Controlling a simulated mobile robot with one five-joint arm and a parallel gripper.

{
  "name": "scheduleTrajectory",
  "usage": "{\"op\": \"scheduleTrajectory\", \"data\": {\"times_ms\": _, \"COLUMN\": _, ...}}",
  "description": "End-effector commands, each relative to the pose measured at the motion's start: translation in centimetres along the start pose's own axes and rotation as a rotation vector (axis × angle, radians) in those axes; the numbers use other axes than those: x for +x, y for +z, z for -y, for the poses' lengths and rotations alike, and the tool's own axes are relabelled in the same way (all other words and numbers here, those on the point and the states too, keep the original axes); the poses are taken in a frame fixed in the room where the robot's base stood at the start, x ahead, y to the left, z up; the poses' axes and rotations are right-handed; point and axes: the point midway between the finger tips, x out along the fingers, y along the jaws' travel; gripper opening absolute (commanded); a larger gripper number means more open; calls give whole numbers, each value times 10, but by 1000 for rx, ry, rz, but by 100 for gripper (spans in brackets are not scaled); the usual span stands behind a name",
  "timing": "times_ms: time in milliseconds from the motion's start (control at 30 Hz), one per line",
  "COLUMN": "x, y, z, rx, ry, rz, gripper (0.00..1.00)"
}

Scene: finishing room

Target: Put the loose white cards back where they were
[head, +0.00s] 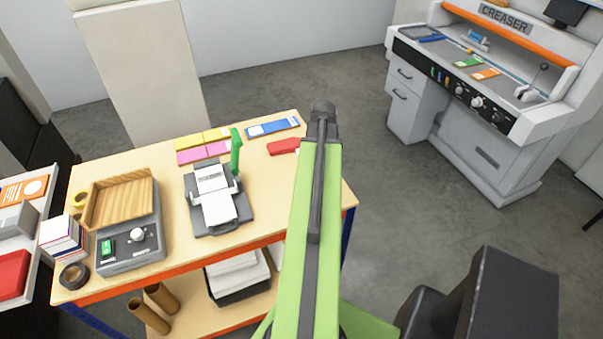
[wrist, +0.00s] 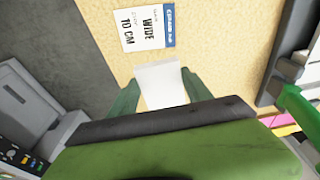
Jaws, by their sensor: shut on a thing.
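My gripper (wrist: 160,76) has its two green fingers on either side of a small white block, which looks like the loose white cards (wrist: 161,90). They show over the pale tabletop in the wrist view; I cannot tell whether they touch it. My arm hides the gripper and these cards in the head view. A grey device with a green lever (head: 236,152) stands on the table, with white cards (head: 219,207) on its front and a white part (head: 210,178) behind. A label reading WIDE 10 CM (wrist: 143,29) lies on the tabletop beyond the held cards in the wrist view.
The table (head: 140,165) also bears yellow (head: 190,142), pink (head: 203,153), blue (head: 272,127) and red (head: 283,146) cards. A wooden tray (head: 122,199) sits on a grey machine at left. A creaser (head: 480,90) stands at right across open floor.

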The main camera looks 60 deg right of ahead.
Motion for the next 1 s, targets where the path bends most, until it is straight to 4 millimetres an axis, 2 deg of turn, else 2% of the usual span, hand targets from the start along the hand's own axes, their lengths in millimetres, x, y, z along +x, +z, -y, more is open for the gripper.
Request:
{"op": "scheduleTrajectory", "data": {"times_ms": 33, "x": 20, "y": -13, "z": 7, "rx": -6, "ry": 0, "rz": 0, "gripper": 6}}
{"op": "scheduleTrajectory", "data": {"times_ms": 100, "x": 32, "y": -26, "z": 15, "rx": -6, "ry": 0, "rz": 0, "gripper": 6}}
{"op": "scheduleTrajectory", "data": {"times_ms": 300, "x": 46, "y": -47, "z": 30, "rx": -4, "ry": 0, "rz": 1, "gripper": 6}}
{"op": "scheduleTrajectory", "data": {"times_ms": 467, "x": 46, "y": -48, "z": 32, "rx": -4, "ry": 0, "rz": 0, "gripper": 6}}
{"op": "scheduleTrajectory", "data": {"times_ms": 733, "x": 87, "y": -41, "z": 32, "rx": -5, "ry": 0, "rz": 0, "gripper": 6}}
{"op": "scheduleTrajectory", "data": {"times_ms": 1000, "x": 84, "y": -42, "z": 32, "rx": -5, "ry": 0, "rz": 0, "gripper": 6}}
